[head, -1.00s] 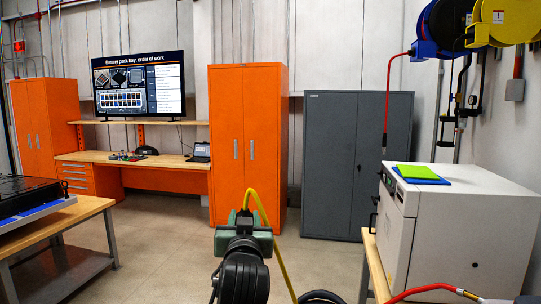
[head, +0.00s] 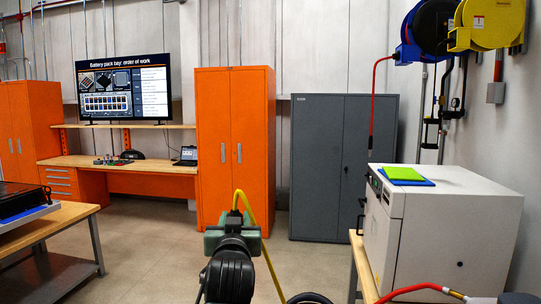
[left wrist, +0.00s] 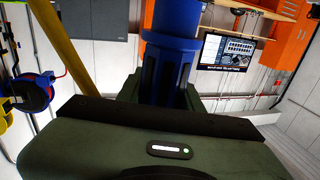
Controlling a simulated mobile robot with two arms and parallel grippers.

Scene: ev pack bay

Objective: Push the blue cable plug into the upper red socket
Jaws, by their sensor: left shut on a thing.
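The blue plug (left wrist: 165,65) stands upright in the picture in the left wrist view, in my left gripper (head: 234,222). The left gripper, dark green, is shut on it and also shows in the left wrist view (left wrist: 165,100). It is held out in the air at the bottom middle of the head view. The yellow cable (head: 262,240) arches up from the gripper and drops to its right. In the head view the gripper hides the plug. I see no red socket in either view. My right gripper is not in view.
A wooden-topped table (head: 65,222) with a black unit (head: 22,197) stands at the left edge. A white cabinet (head: 445,225) sits on a bench at the right, with a red cable (head: 420,288) in front. Orange (head: 235,150) and grey (head: 335,165) cupboards line the back. Open floor lies between.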

